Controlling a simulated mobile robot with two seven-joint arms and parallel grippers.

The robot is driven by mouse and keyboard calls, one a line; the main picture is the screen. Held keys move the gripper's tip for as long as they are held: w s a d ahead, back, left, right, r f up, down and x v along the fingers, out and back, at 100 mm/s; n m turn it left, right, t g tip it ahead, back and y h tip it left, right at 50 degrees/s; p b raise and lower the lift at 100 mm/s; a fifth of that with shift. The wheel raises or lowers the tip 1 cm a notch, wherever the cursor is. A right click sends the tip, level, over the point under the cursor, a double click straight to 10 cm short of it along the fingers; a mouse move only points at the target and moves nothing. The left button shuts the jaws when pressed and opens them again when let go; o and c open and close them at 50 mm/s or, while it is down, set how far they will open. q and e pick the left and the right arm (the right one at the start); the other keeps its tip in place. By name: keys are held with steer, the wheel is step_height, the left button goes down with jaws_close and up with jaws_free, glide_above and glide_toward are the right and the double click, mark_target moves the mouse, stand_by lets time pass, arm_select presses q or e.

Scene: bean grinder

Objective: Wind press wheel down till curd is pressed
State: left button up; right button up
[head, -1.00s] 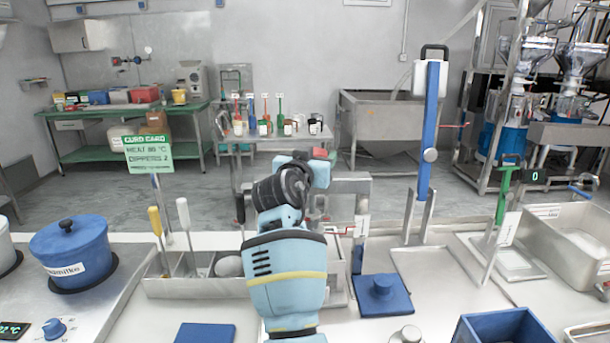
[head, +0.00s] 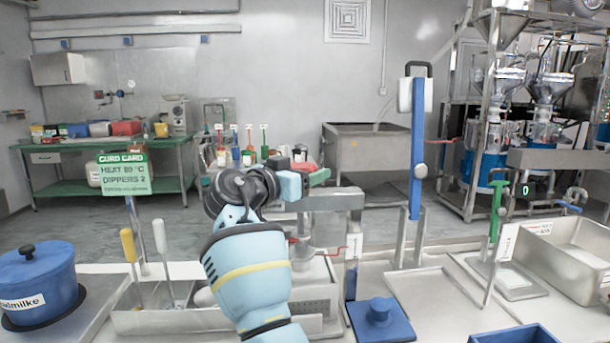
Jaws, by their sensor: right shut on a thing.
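The press stands at the centre, its grey metal crossbar (head: 335,202) reaching to a post on the right. Below the crossbar, a grey press column (head: 301,252) comes down over a perforated metal box (head: 318,296). My right gripper (head: 303,180) is above the crossbar, shut on the press wheel at the top of the press. No curd is visible; my forearm covers part of the box. My left gripper is not in view.
A blue lidded pot (head: 40,288) is at left. A metal tray (head: 165,320) holds a yellow-handled and a white-handled tool. A blue block with a knob (head: 380,318) lies right of the press. A tall blue lever (head: 417,160) and a metal basin (head: 575,255) stand further right.

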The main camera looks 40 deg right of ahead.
steer(key=shift+r, duration=0.15)
steer(key=o, duration=1)
steer(key=shift+a+f, duration=0.2)
steer(key=shift+a, duration=0.3)
steer(key=s+a, duration=0.1)
steer(key=a, duration=0.5)
steer(key=shift+s+a+b, duration=0.2)
steer(key=shift+a+b, duration=0.1)
steer(key=shift+b, duration=0.15)
steer(key=shift+r, duration=0.1)
